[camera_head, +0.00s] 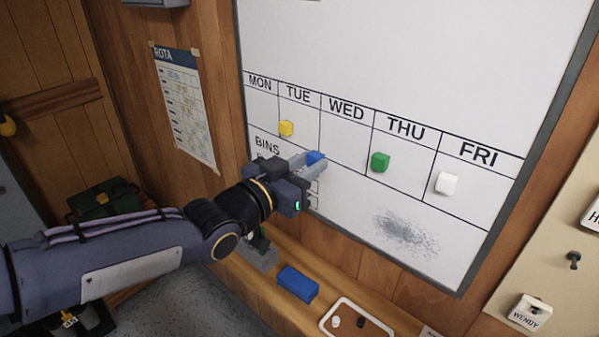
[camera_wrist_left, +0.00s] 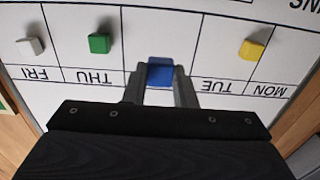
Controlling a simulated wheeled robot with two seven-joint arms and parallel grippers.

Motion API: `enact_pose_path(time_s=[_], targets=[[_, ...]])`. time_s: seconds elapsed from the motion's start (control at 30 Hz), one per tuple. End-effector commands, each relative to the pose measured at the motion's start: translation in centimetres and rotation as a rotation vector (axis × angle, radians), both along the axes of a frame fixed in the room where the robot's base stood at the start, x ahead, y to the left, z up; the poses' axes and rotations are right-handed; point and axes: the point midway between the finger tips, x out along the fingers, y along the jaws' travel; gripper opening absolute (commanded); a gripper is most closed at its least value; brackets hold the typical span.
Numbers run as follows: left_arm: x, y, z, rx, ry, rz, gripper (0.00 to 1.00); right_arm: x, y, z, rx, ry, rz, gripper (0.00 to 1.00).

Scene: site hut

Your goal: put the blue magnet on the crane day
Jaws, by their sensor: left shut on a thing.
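My left gripper (camera_head: 312,166) is shut on the blue magnet (camera_head: 315,158), which shows between the fingers in the left wrist view (camera_wrist_left: 160,72). It holds the magnet at the whiteboard (camera_head: 400,60), over the WED column in the wrist view, where the WED label is hidden. I cannot tell whether the magnet touches the board. A handwritten list starting "BINS" (camera_head: 267,143) is mostly hidden behind the gripper, so no crane entry can be read. My right gripper is not in view.
A yellow magnet (camera_head: 286,128) is under TUE, a green magnet (camera_head: 380,162) under THU and a white magnet (camera_head: 447,183) under FRI. Below the board, a ledge holds a blue block (camera_head: 298,283) and a tray (camera_head: 329,318). A grey smudge (camera_head: 405,232) marks the lower board.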

Motion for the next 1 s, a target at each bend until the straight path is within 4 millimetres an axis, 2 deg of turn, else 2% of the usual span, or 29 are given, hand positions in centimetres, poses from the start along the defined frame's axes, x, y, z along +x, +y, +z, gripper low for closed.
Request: enact_pose_path(time_s=[0.57, 1.0], targets=[[4.6, -3.4, 0.1, -0.001, 0.001, -0.002, 0.0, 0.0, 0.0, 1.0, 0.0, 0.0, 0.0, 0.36], [4.5, -3.3, -0.2, 0.0, 0.0, 0.0, 0.0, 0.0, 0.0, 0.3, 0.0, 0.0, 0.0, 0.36]])
